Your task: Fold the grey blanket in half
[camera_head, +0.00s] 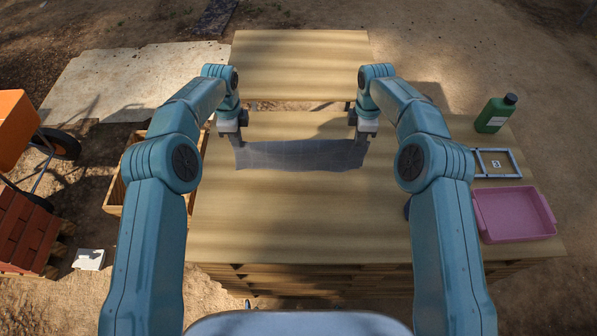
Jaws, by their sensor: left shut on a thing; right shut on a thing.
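The grey blanket (300,155) is a thin, wide strip in the middle of the wooden table, near its far edge. Its upper edge runs between my two grippers, and its lower edge is slightly wavy. My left gripper (238,138) is shut on the blanket's upper left corner. My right gripper (362,137) is shut on its upper right corner. The fingertips are small and partly hidden by the gripper bodies. I cannot tell how far the held edge is above the table.
The wooden table (300,225) is bare in front of the blanket. A pink tray (484,236), a grey-blue frame (479,164) and a green bottle (494,115) are on the right. A wooden crate (114,196) is left of the table. Another wooden surface (300,65) lies beyond a gap.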

